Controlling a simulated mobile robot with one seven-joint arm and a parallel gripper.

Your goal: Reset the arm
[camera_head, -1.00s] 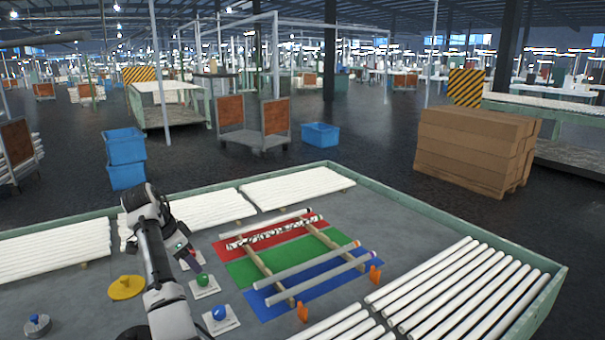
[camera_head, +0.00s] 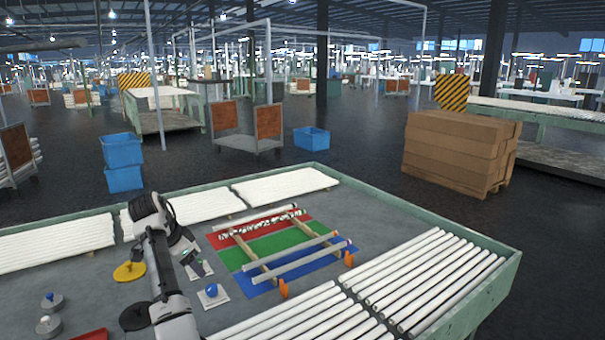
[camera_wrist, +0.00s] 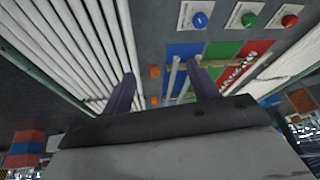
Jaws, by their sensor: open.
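My gripper (camera_wrist: 160,90) is open and empty in the wrist view, with its two dark fingers apart above the work table. In the head view my arm stands at the left of the table and partly hides things behind it. A mat with red (camera_head: 232,240), green (camera_head: 232,260) and blue (camera_head: 262,290) bands lies on the table. Two wooden rails (camera_head: 248,254) cross it and carry several tubes: a patterned one on the red side and plain grey ones (camera_head: 297,262) on the blue side. The mat's blue band (camera_wrist: 183,50) also shows in the wrist view.
A blue button (camera_head: 212,290) sits left of the mat; blue, green (camera_wrist: 249,20) and red buttons show in the wrist view. White tubes (camera_head: 420,280) fill the table's right side. Orange pegs (camera_head: 283,289) stand beside the mat. A yellow disc (camera_head: 130,271) lies left.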

